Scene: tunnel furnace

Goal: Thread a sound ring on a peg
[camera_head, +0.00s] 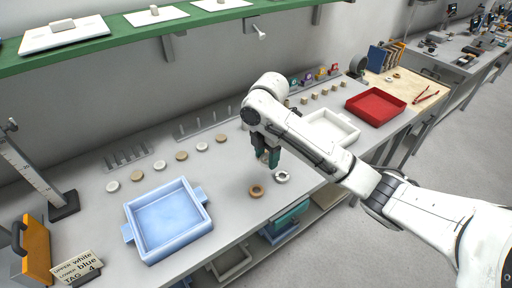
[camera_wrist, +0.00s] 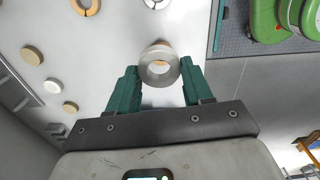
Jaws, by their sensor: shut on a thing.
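My gripper (camera_wrist: 160,80) has dark green fingers shut on a grey ring (camera_wrist: 159,74), with a tan part behind its hole. In the head view my gripper (camera_head: 268,158) is above the grey bench, and the held ring is mostly hidden. A tan ring (camera_head: 257,190) and a white ring (camera_head: 281,176) lie on the bench near the front edge. They also show at the top of the wrist view, tan (camera_wrist: 86,8) and white (camera_wrist: 157,4), partly cut off. A rack of upright pegs (camera_head: 203,127) stands at the back, and another peg rack (camera_head: 124,158) stands at the left.
A blue tray (camera_head: 168,210) stands front left, a white tray (camera_head: 333,128) lies behind my arm, and a red tray (camera_head: 376,104) is farther right. Several round discs (camera_head: 181,156) form a row before the racks. A green shelf (camera_head: 160,30) hangs above.

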